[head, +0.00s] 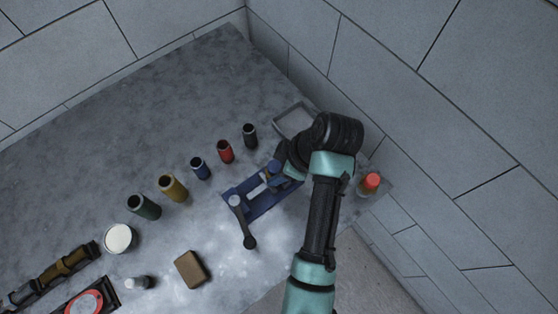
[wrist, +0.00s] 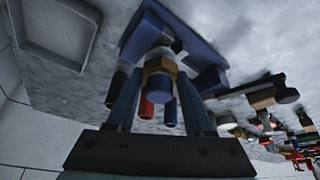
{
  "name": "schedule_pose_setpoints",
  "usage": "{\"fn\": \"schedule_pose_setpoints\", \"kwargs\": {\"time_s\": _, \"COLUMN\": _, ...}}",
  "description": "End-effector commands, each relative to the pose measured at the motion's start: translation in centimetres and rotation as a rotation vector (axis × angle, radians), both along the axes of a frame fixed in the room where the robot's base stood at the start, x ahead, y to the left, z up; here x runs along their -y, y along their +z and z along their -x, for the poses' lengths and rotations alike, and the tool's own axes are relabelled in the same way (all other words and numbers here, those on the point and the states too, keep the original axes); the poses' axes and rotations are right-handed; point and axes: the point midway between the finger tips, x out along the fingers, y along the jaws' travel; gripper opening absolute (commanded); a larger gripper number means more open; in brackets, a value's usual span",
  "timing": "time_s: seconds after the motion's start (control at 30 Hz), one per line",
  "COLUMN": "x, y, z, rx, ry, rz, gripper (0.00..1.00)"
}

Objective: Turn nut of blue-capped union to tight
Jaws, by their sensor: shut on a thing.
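The blue-capped union is held in a blue vise (head: 240,206) on the grey bench. In the wrist view, its brass-coloured nut (wrist: 160,66) sits between the fingers, with the round blue cap (wrist: 160,88) facing the camera. My gripper (wrist: 159,76) is shut on the nut, one finger on each side. In the head view the blue cap (head: 274,166) shows just left of my wrist, and my gripper and arm hide much of the union. Any marking of how tight the nut is cannot be seen.
A dark-handled lever (head: 243,222) stands at the vise's left. Coloured cylinders, including a red one (head: 225,152), line up behind. A grey tray (head: 295,121) lies near the wall. A red-topped container (head: 369,184) stands right of my arm. A brown block (head: 191,269) lies in front.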

Motion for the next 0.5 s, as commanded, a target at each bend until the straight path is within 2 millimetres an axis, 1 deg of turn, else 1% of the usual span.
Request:
{"fn": "schedule_pose_setpoints", "kwargs": {"time_s": 0.03, "x": -0.14, "y": 0.39, "z": 0.24, "rx": -0.003, "ry": -0.043, "rz": -0.002, "gripper": 0.00}}
{"fn": "schedule_pose_setpoints", "kwargs": {"time_s": 0.5, "x": -0.39, "y": 0.35, "z": 0.59, "rx": 0.002, "ry": -0.489, "rz": -0.003, "gripper": 0.00}}
